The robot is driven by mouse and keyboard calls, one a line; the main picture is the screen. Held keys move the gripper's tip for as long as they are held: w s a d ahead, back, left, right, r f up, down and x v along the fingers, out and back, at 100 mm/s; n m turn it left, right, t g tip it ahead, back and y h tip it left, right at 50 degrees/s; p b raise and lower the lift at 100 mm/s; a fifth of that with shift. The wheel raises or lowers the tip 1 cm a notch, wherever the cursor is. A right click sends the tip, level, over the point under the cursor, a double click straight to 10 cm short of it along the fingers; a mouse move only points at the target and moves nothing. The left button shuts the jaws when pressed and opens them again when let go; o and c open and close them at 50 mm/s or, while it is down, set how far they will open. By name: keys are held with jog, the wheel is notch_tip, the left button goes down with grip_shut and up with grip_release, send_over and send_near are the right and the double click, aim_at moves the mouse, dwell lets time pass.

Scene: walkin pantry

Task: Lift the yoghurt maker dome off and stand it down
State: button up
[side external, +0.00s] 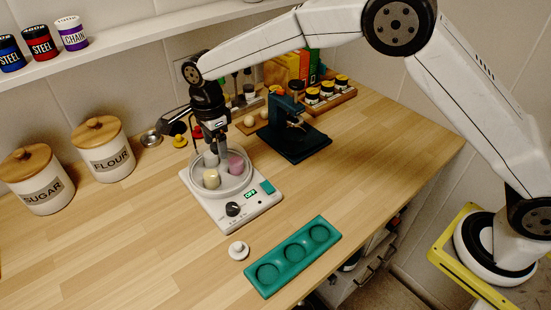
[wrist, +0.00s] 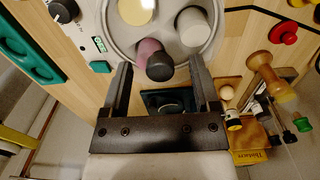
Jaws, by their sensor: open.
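The yoghurt maker (side external: 216,212) is a white unit with a dark dial and a lit display; it also shows in the wrist view (wrist: 88,20). Its round top holds a yellow jar (side external: 211,178), a pink jar (side external: 236,165) and a white jar (wrist: 193,27). The dome (side external: 247,182) appears clear, over the jars; its outline is hard to make out. A dark knob (wrist: 160,67), seemingly the dome's, shows between my fingers. My gripper (side external: 222,153) points down above the maker, open, with a finger on either side of the knob (wrist: 160,75). Contact cannot be told.
A teal tray (side external: 282,258) with three round recesses lies at the front, beside a small white knobbed piece (side external: 238,250). A dark teal device (side external: 292,132) stands behind right. Sugar (side external: 35,180) and flour (side external: 103,148) canisters stand left. Bare counter lies front left and right.

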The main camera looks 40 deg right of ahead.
grip_shut()
jog(key=shift+r, duration=0.15)
notch_tip(320, 180, up, 10)
dwell(0.9)
jog(key=shift+r, duration=0.25)
dwell(0.5)
jog(key=shift+r, duration=1.05)
jog(key=shift+r, duration=0.15)
